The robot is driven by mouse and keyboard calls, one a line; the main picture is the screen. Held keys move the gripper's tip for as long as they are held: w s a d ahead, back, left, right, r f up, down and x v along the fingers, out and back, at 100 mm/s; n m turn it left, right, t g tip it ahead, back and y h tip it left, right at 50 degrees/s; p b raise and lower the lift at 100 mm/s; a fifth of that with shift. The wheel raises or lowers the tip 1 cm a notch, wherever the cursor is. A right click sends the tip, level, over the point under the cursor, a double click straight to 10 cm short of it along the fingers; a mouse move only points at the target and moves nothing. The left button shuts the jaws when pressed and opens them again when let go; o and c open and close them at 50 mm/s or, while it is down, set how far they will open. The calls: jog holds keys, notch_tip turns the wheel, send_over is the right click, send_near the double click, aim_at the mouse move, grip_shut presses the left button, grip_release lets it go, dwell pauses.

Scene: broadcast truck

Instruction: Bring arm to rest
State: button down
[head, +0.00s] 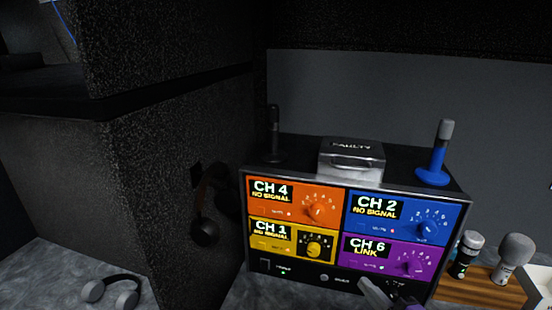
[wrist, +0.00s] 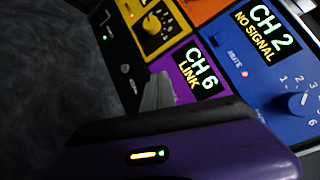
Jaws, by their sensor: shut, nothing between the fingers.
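My gripper (head: 367,285) shows at the bottom edge of the head view as a grey finger shape, low in front of the channel rack (head: 300,276). In the wrist view my gripper (wrist: 160,82) is shut and empty, with its grey fingers against the purple CH 6 panel (wrist: 190,70) in the picture; I cannot tell whether they touch it. The CH 6 panel in the head view (head: 381,254) reads LINK. The orange CH 4 (head: 283,201), blue CH 2 (head: 396,217) and yellow CH 1 (head: 275,237) panels read NO SIGNAL.
Two microphones (head: 514,257) (head: 467,252) stand on a wooden block at right. Headphones (head: 112,290) lie at left; another pair (head: 204,215) hangs on the dark wall.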

jog(key=s+d+f+n+h, duration=0.1)
jog(key=s+d+n+h, duration=0.2)
jog(key=s, duration=0.4)
jog(key=s+d+f+n+h, duration=0.1)
jog(key=s+f+n+h, duration=0.1)
jog(key=s+n+h, duration=0.35)
jog(key=s+a+r+n+y, duration=0.1)
jog(key=s+a+n, duration=0.1)
jog(key=s, duration=0.7)
jog(key=s+a+r+n+g+y+b, duration=0.1)
jog(key=s+a+n, duration=0.2)
jog(key=s, duration=0.7)
jog(key=s+a+r+n+y, duration=0.1)
jog(key=s+n, duration=0.4)
jog(key=s, duration=0.5)
jog(key=shift+a+r+b, duration=0.3)
jog(key=shift+a+r, duration=0.15)
jog(key=shift+a, duration=0.2)
jog(key=shift+s, duration=0.1)
